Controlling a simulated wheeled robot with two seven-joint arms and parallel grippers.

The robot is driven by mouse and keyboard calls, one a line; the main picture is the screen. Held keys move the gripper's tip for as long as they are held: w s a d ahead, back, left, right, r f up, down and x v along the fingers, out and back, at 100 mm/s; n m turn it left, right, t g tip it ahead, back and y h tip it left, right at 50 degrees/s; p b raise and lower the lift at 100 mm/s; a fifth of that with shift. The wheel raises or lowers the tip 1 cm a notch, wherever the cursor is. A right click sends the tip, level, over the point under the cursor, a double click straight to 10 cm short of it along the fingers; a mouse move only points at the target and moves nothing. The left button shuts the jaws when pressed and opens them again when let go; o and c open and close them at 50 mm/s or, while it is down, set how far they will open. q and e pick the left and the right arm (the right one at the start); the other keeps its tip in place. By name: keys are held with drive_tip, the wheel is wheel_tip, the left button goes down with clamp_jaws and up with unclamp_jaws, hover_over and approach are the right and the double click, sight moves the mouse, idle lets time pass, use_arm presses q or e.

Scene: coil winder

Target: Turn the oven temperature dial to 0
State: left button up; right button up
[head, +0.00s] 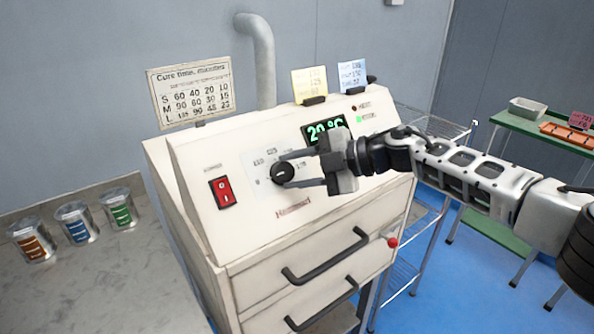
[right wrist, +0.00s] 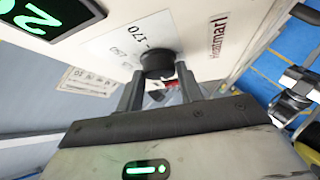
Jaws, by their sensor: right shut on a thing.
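The oven (head: 250,231) is a cream cabinet with a sloped control panel. Its black round temperature dial (head: 283,173) sits on a white scale plate, and the dial's white mark is too small to read surely. My right gripper (head: 296,172) reaches in from the right with its fingers on either side of the dial, shut on it. In the right wrist view the dial (right wrist: 158,64) sits between the two fingertips. The green display (head: 326,130) reads about 20 °C and is partly covered by my gripper. My left gripper is not in view.
A red rocker switch (head: 223,192) is left of the dial. Two drawer handles (head: 326,257) stick out below. A cure time chart (head: 190,91) and two note cards stand on top. Three tins (head: 76,222) stand at left. A green table (head: 540,133) with trays is at right.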

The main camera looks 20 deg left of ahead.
drive_tip(key=o, duration=1)
drive_tip(key=shift+d, duration=0.1)
drive_tip(key=b+v, duration=0.2)
drive_tip(key=v, duration=1.3)
drive_tip(key=shift+d+r, duration=0.25)
drive_tip(key=shift+d, duration=0.05)
